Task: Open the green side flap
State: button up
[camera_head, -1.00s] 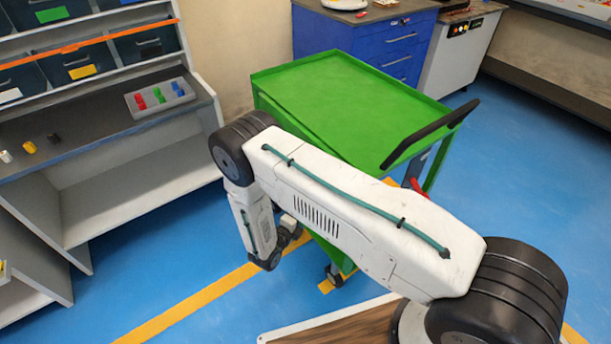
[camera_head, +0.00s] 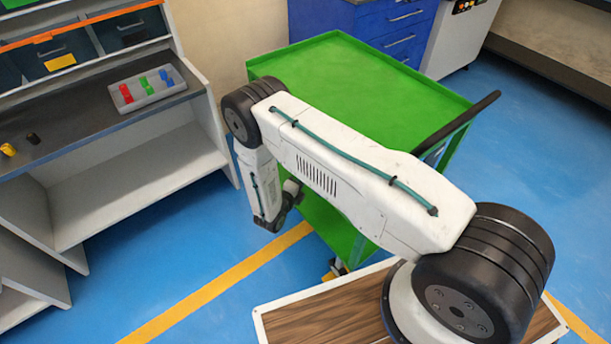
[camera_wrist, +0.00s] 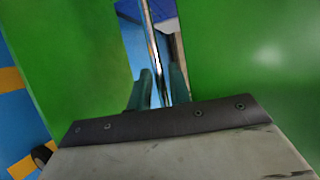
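A green trolley (camera_head: 350,85) with a black push handle (camera_head: 458,122) stands in front of me in the head view. Its lower green part (camera_head: 330,222) shows below my arm. In the wrist view a green panel (camera_wrist: 65,60) fills the left and another green surface (camera_wrist: 250,60) fills the right; I cannot tell which is the side flap. My gripper (camera_wrist: 160,88) points into the gap between them. Its two dark fingers stand slightly apart, with a thin upright metallic strip (camera_wrist: 152,35) showing between or behind them. I cannot tell if they touch it. The head view hides the fingertips.
A grey workbench (camera_head: 120,190) stands on the left, with a tray of coloured parts (camera_head: 147,90) on it. A blue drawer cabinet (camera_head: 395,30) stands behind the trolley. The blue floor with a yellow line (camera_head: 220,285) is clear between bench and trolley.

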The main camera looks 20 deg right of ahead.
jog(key=shift+x, duration=1.5)
grip_shut()
